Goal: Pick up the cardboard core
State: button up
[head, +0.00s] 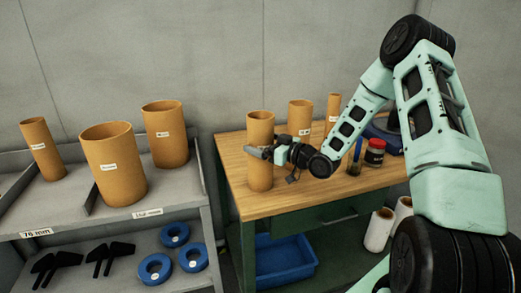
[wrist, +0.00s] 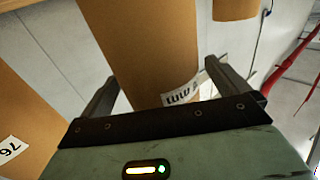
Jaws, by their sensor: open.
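Several tan cardboard cores stand upright in the head view. The nearest to my gripper (head: 262,153) is the core (head: 260,178) at the left of the workbench. My gripper is open in front of it in that view. In the wrist view my gripper's fingers (wrist: 163,82) lie apart on either side of a core (wrist: 135,45) with a white label ending in "mm". I cannot tell whether either finger touches it. A second core (head: 300,115) and a thin core (head: 333,108) stand further right on the bench.
A grey shelf (head: 178,212) at left holds three more cores, including a wide one (head: 113,165), with blue rings (head: 155,268) below. On the bench (head: 238,165), a red-labelled jar (head: 375,152) stands right of my gripper. A blue bin (head: 285,262) sits underneath.

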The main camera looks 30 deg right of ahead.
jog(key=shift+w+a, duration=0.2)
jog(key=shift+w, duration=0.4)
jog(key=c, duration=1.2)
jog(key=shift+r, duration=0.1)
